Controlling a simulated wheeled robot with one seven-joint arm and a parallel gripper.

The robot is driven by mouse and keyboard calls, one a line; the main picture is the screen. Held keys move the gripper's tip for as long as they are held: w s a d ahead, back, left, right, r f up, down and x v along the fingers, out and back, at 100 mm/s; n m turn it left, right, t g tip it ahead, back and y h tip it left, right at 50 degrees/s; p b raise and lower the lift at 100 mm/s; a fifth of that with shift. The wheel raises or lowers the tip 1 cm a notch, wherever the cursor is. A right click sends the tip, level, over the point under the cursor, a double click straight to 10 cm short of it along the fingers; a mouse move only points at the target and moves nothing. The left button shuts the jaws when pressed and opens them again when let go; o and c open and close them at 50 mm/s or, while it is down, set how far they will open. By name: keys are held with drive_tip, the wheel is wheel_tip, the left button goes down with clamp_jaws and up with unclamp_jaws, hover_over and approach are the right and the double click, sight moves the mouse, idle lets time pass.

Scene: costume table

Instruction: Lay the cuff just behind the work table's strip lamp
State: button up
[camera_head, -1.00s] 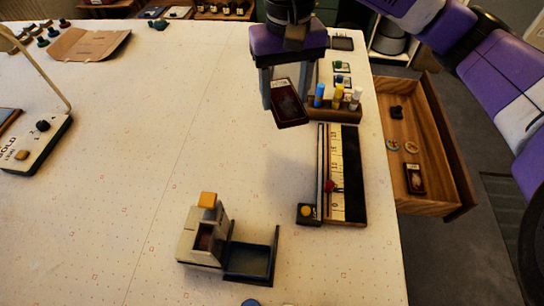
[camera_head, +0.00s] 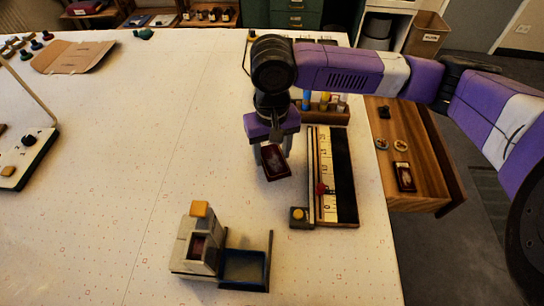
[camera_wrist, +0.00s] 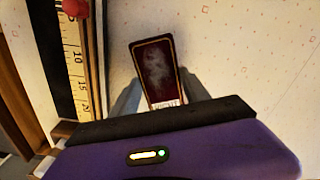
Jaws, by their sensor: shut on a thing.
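My gripper (camera_head: 272,158) is shut on a flat dark red piece (camera_head: 276,163) with a gold edge, and holds it above the table left of the measuring board. In the wrist view the dark red piece (camera_wrist: 154,70) is between the fingers, its far part sticking out past them. I take it as the cuff, but its shape looks like a card or case. What looks like the strip lamp, a pale base (camera_head: 28,158) with a dark knob and thin slanting arm, stands at the far left, partly cut off by the picture's edge.
The measuring board (camera_head: 343,180) and a rack of bottles (camera_head: 325,113) stand on the right. A grey device with a tray (camera_head: 200,250) is nearer. Brown paper (camera_head: 72,57) lies at back left. The middle is clear.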

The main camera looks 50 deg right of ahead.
sight(272, 156)
drive_tip(key=shift+f, duration=1.3)
drive_tip(key=shift+f, duration=0.1)
drive_tip(key=o, duration=1.5)
wheel_tip(272, 156, up, 12)
drive_tip(key=shift+r+b, duration=0.15)
drive_tip(key=shift+b, duration=0.15)
